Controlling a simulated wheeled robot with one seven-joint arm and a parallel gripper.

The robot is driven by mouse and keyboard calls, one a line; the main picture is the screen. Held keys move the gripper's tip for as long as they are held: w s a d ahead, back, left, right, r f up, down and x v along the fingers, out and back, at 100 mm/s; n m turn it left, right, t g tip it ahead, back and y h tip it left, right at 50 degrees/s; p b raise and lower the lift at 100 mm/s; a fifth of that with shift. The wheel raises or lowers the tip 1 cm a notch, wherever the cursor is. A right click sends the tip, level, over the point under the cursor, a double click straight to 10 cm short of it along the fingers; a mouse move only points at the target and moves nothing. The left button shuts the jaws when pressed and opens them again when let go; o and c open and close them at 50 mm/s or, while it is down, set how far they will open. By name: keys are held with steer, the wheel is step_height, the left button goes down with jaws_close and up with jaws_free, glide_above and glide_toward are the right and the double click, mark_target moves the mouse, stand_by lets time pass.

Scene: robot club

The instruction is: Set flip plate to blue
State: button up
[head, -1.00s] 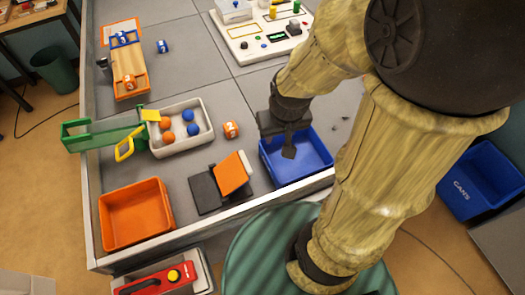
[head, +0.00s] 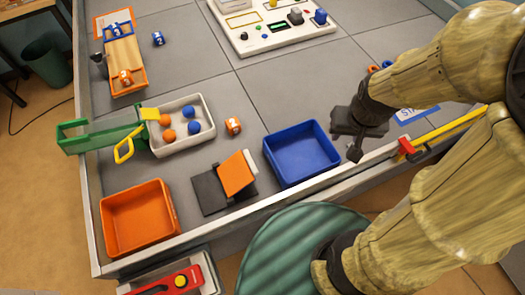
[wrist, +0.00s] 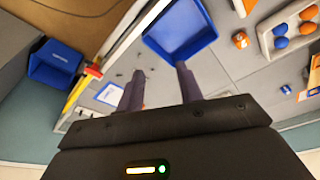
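The flip plate (head: 238,174) stands tilted on its dark base (head: 208,192) near the front edge of the table, with an orange face showing. No blue side of it shows. An orange piece at the top edge of the wrist view may be the same plate, cut off by the frame. My gripper (head: 354,152) is to the right of the blue tray, well apart from the flip plate. In the wrist view its two fingers (wrist: 160,72) are spread with nothing between them.
The blue tray (head: 302,178) lies between the flip plate and my gripper. An orange tray (head: 172,215) is left of the plate. A white tray with balls (head: 208,132) and an orange cube (head: 233,126) are behind. A yellow bar (head: 450,127) lies at the right edge.

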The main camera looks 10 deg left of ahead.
mark_target(250, 158)
steer(key=shift+d, duration=0.2)
steer(key=shift+o, duration=0.5)
steer(key=w+a+f+n+g+y+b, duration=0.1)
steer(key=w+a+f, duration=0.4)
steer(key=a, duration=0.5)
steer(key=w+a+f+n+g+y+b, duration=0.2)
steer(key=w+a+f+n, duration=0.3)
steer(key=a+f, duration=0.3)
steer(key=shift+w+a+f+g+y, duration=0.3)
steer(key=shift+w+a+f+g, duration=0.05)
steer(key=shift+a+g, duration=0.6)
steer(key=shift+f, duration=0.15)
steer(key=x, duration=1.7)
steer(key=shift+f+p, duration=0.1)
steer(key=shift+p, duration=0.25)
